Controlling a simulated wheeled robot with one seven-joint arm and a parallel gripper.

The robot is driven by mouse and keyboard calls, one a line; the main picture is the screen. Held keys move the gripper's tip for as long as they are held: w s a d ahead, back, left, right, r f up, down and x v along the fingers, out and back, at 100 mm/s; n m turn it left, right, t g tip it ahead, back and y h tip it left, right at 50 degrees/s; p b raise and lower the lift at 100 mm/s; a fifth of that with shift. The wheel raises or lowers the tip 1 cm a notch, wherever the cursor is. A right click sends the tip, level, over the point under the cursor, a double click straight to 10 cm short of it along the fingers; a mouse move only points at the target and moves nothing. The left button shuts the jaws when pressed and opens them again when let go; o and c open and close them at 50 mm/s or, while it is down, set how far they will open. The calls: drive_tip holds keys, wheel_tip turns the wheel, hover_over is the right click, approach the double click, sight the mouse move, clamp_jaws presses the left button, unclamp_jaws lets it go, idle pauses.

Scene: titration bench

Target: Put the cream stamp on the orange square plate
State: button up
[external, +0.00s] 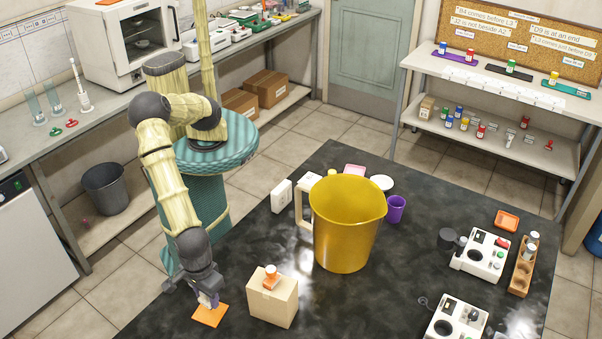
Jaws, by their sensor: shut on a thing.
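My gripper (208,294) points down at the near left corner of the black table, just above the orange square plate (209,316). It is shut on a small, pale thing with a purplish tint, which I take to be the cream stamp (209,300). The fingers hide much of it, and its shape is hard to make out. Its lower end is over or on the far part of the plate; I cannot tell whether it touches. The near part of the plate is bare.
A cardboard box (273,303) with an orange-and-white thing (271,277) on top stands just right of my gripper. A large yellow jug (345,230) stands mid-table. An orange dish (507,220) and white devices (482,255) are at the right. Black tabletop between jug and devices is clear.

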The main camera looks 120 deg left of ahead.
sight(209, 303)
drive_tip(key=shift+f+p, duration=0.3)
drive_tip(key=shift+f, duration=1.5)
drive_tip(key=shift+f, duration=0.15)
drive_tip(key=o, duration=1.1)
drive_tip(key=shift+o, duration=0.2)
wheel_tip(209, 303, up, 12)
drive_tip(key=shift+w+r+b, duration=0.1)
drive_tip(key=shift+r+b, duration=0.05)
drive_tip(key=shift+b, duration=0.9)
